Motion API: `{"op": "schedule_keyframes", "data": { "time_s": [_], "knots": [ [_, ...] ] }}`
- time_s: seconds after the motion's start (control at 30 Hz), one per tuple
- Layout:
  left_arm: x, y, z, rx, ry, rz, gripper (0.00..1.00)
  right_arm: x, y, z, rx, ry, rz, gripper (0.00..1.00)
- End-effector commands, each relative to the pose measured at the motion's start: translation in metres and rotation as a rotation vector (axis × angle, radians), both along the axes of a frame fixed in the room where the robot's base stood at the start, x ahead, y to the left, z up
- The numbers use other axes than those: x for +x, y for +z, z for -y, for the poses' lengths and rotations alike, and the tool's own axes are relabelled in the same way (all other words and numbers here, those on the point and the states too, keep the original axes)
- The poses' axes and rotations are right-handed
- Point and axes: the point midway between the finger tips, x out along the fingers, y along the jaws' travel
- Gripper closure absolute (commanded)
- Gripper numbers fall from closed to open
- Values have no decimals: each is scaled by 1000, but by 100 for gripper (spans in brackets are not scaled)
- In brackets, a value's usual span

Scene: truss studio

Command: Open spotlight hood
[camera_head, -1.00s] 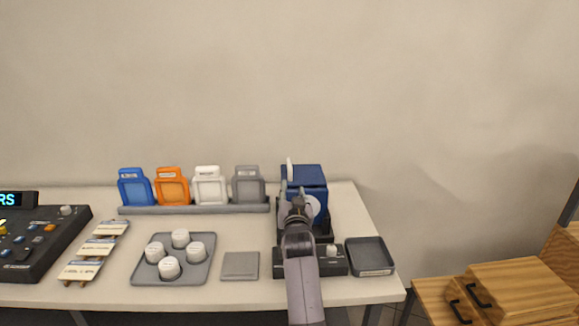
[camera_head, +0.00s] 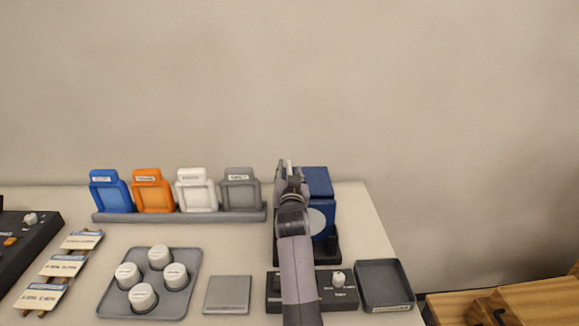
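The spotlight (camera_head: 319,183) is a blue box on a dark base at the back right of the table, with a round pale lens (camera_head: 318,220) on its front. Its blue top looks closed down on the body. My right gripper (camera_head: 284,167) is at the upper left side of the spotlight, its fingers pointing away from me. It hides the spotlight's left edge, and I cannot tell if it touches the hood. The finger gap is too small to read. My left gripper is not in view.
A dark control box with a white knob (camera_head: 338,279) stands in front of the spotlight, and an empty dark tray (camera_head: 384,283) is to its right. A rack (camera_head: 180,215) with coloured frames is at the left. A grey tray (camera_head: 190,262) holds several white pucks. Wooden drawers (camera_head: 500,306) stand at the lower right.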

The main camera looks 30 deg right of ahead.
Motion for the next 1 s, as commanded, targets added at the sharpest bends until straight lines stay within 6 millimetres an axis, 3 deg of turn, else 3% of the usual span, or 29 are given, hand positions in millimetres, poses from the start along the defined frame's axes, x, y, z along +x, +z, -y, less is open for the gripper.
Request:
{"op": "schedule_keyframes", "data": {
  "time_s": [0.27, 0.43, 0.73, 1.0],
  "knots": [
    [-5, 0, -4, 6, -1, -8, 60, 0, 0, 0, 0, 0, 0, 68],
    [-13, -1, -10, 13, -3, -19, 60, 0, 0, 0, 0, 0, 0, 80],
    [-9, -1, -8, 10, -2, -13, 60, 0, 0, 0, 0, 0, 0, 100],
    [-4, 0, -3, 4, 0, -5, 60, 0, 0, 0, -1, 0, 0, 100]
  ]
}}
